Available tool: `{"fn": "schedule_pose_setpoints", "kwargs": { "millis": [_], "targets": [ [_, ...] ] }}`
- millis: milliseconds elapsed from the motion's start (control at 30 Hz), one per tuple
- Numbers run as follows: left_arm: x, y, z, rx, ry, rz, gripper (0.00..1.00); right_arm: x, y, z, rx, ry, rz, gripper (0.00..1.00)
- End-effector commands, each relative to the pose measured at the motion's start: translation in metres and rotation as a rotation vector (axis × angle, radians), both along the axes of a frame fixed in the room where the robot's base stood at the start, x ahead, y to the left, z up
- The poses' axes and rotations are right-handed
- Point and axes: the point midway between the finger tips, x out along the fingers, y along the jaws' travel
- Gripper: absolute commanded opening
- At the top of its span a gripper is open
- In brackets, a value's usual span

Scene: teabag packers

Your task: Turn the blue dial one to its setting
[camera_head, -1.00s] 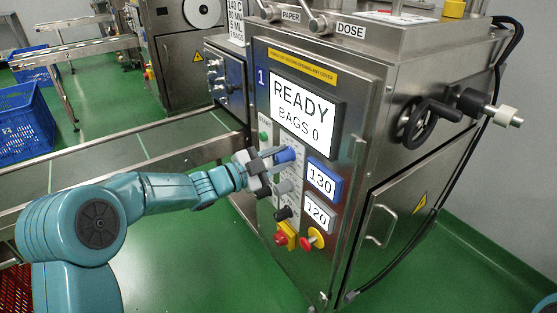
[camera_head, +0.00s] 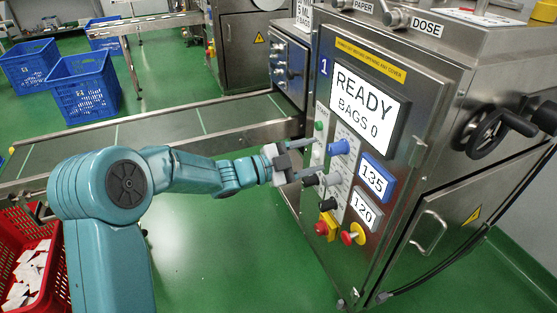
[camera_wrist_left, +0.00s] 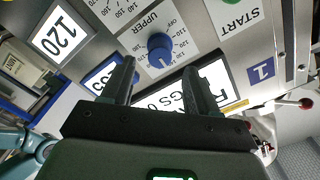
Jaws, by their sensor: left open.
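The blue dial (camera_head: 339,147) sits on the machine's front panel, to the right of my left gripper (camera_head: 309,158) in the head view. In the left wrist view the blue dial (camera_wrist_left: 159,46) shows beyond and between the two fingertips (camera_wrist_left: 160,68), with a scale marked UPPER around it. My left gripper is open and empty, its fingers pointing at the panel and apart from the dial. The blue-framed display (camera_head: 375,177) reads 135. My right gripper is not in view.
A screen (camera_head: 365,98) reads READY, BAGS 0. Below the blue dial are a black knob (camera_head: 328,204), a second display (camera_head: 365,209) reading 120, and red buttons. A conveyor (camera_head: 150,145) runs behind my arm. A red crate (camera_head: 52,262) stands lower left.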

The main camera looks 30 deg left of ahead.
Motion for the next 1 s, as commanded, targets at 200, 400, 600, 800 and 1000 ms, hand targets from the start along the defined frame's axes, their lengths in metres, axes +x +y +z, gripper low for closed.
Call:
{"fn": "schedule_pose_setpoints", "kwargs": {
  "millis": [200, 400, 600, 800, 1000],
  "targets": [
    [-0.045, 0.037, 0.002, 0.001, 0.001, 0.004, 0.59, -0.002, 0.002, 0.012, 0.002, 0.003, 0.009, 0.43],
    [-0.071, 0.056, 0.001, 0.000, 0.001, 0.002, 0.59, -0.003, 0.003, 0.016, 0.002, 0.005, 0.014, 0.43],
    [-0.079, 0.061, 0.000, 0.000, 0.000, 0.000, 0.59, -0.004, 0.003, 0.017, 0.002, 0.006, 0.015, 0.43],
    [-0.079, 0.061, 0.000, 0.000, 0.001, -0.001, 0.59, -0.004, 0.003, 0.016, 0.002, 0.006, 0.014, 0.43],
    [-0.078, 0.061, 0.000, 0.001, 0.000, -0.001, 0.59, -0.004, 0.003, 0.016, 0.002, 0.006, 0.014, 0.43]
  ]
}}
